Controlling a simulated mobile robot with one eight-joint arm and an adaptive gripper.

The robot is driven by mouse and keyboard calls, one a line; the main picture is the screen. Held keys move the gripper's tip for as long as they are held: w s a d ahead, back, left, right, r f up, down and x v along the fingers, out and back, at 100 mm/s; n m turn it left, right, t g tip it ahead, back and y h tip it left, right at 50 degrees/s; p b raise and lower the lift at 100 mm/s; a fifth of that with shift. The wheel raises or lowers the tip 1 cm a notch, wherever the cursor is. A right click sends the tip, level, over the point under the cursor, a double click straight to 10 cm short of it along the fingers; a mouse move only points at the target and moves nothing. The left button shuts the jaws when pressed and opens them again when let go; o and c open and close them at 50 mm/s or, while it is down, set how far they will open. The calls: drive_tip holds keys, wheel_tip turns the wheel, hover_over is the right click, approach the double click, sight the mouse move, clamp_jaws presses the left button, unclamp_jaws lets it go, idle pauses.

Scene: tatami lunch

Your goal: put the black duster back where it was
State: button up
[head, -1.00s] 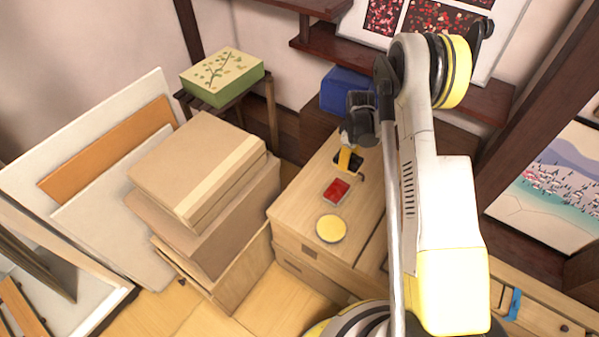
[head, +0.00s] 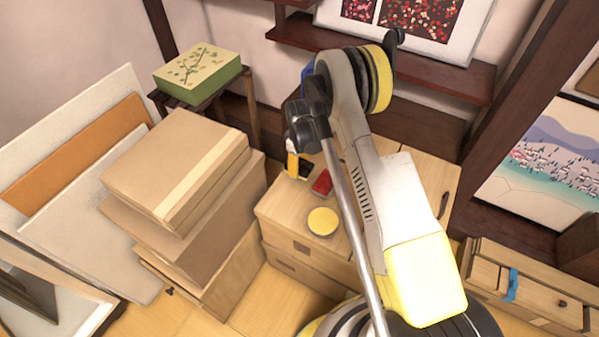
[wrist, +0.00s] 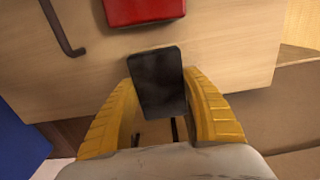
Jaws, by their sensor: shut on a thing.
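The black duster (wrist: 158,78) is a dark, flat-faced block held between the two yellow fingers of my gripper (wrist: 160,88) in the wrist view. In the head view the duster (head: 305,170) shows as a small dark shape beside my gripper (head: 294,166), near the left edge of the wooden cabinet top (head: 281,208). My arm hides part of the cabinet top.
A red box (head: 322,183) lies close to the duster, with a round yellow object (head: 323,222) nearer the front. Stacked cardboard boxes (head: 170,165) stand left of the cabinet. A green patterned box (head: 198,72) sits on a dark stool. A blue object (wrist: 20,148) shows in the wrist view.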

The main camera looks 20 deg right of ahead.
wheel_tip(320, 180, down, 2)
drive_tip(key=shift+f+b, duration=0.25)
drive_tip(key=shift+b, duration=0.15)
drive_tip(key=shift+r, duration=0.15)
drive_tip(key=o, duration=1.3)
drive_tip(key=shift+f, duration=0.2)
